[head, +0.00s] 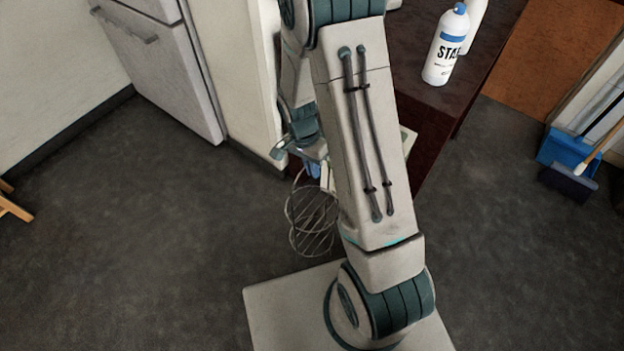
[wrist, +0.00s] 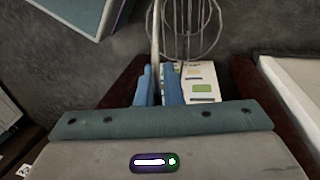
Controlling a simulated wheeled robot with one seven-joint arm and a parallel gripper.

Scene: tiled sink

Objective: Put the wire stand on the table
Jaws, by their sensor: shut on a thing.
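The wire stand (head: 312,222) is a frame of thin metal loops. In the head view it hangs below my gripper, left of my arm, over the dark floor. In the wrist view the wire stand (wrist: 188,38) shows at the top, beyond the fingers. My gripper (wrist: 158,88) has blue fingers shut on a thin part of it. In the head view my gripper (head: 312,168) is partly hidden by my arm. The table (head: 410,45) is dark red-brown and runs behind my arm; part of its top is hidden.
A white bottle (head: 446,45) with a blue cap stands on the table near its right edge. A printed white box (wrist: 202,84) shows beyond the fingers. A white cabinet (head: 160,60) is at the left. A blue dustpan (head: 566,148) and a broom are at the right.

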